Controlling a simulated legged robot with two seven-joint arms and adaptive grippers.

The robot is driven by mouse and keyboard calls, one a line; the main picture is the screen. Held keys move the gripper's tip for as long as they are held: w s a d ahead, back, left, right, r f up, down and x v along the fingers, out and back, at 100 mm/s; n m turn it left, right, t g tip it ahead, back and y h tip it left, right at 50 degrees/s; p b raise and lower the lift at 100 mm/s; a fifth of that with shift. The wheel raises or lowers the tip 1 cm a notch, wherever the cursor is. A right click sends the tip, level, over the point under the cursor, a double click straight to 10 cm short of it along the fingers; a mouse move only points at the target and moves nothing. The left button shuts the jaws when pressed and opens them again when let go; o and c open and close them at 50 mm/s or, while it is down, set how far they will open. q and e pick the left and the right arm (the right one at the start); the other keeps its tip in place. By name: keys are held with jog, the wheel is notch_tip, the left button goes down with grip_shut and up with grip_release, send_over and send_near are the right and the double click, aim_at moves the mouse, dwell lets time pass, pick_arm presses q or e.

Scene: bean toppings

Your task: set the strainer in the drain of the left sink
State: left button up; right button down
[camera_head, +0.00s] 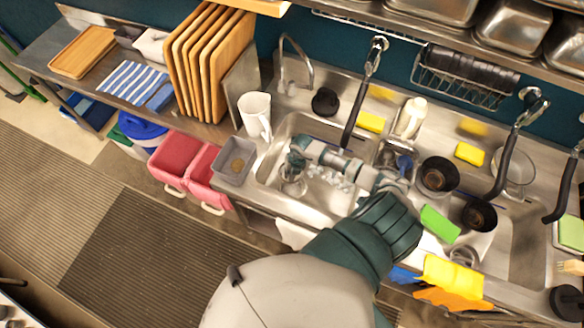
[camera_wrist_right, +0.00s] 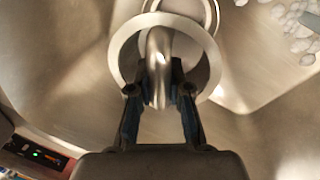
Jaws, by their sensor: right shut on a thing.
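My right gripper (camera_head: 293,163) is down in the left sink (camera_head: 318,203). In the right wrist view, the gripper (camera_wrist_right: 160,88) is shut on the upright metal handle of the strainer (camera_wrist_right: 127,52), whose round rim shows around and beyond the fingers. The drain (camera_wrist_right: 205,8) is a metal ring at the top of that view, partly covered by the strainer. The strainer overlaps it but looks offset towards me; I cannot tell whether they touch. In the head view, the strainer (camera_head: 293,188) shows small below the gripper. My left gripper is not in view.
Clear pieces like ice (camera_head: 335,181) lie in the sink, right of the gripper. A black-hosed faucet (camera_head: 357,108) rises behind. A white pitcher (camera_head: 255,113) and a grey tub (camera_head: 235,160) stand left of the sink. Dark pots (camera_head: 437,176) and a green sponge (camera_head: 439,223) are at the right.

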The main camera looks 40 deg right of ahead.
notch_tip(320, 180, down, 4)
jog(key=shift+a+r+b, duration=0.1)
jog(key=shift+a+b, duration=0.05)
jog(key=shift+b, duration=0.65)
jog(key=f+b, duration=0.4)
jog(key=f, duration=0.1)
jog(key=f+b, duration=0.4)
jog(key=f, duration=0.1)
jog(key=shift+d, duration=0.2)
jog(key=shift+f+b, duration=0.5)
jog(key=shift+f, duration=0.3)
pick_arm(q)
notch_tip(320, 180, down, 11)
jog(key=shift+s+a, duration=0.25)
pick_arm(e)
jog(key=shift+d, duration=0.15)
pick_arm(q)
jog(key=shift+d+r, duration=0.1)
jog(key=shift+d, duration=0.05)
pick_arm(e)
jog(key=shift+f, duration=0.2)
pick_arm(q)
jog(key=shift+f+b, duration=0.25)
jog(key=shift+b, duration=0.15)
pick_arm(e)
jog(key=shift+f, duration=0.25)
